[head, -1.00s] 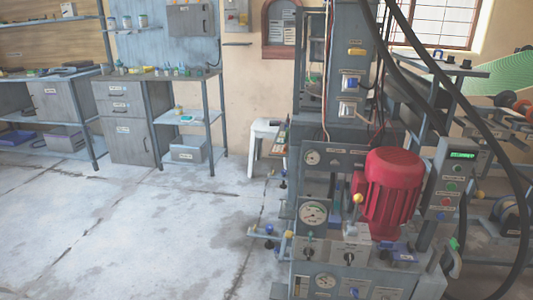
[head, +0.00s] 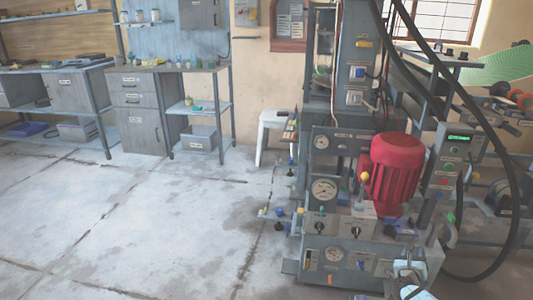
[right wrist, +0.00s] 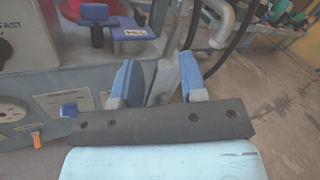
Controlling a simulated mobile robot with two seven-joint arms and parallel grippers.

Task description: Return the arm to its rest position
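My right gripper (head: 408,281) shows at the bottom of the head view, low in front of the press's lower right. In the right wrist view its two blue fingers (right wrist: 158,78) stand apart. I see nothing held between them; a grey part of the machine shows behind the gap. The press (head: 338,228) has a red motor (head: 397,165), round gauges and a yellow-knobbed lever (head: 364,180). My left gripper is not in view.
A control box (head: 452,155) and thick black hoses (head: 470,110) are at the press's right. A white stool (head: 274,122) stands behind it. A workbench (head: 150,70) and shelves line the back wall. The floor (head: 150,220) to the left is clear.

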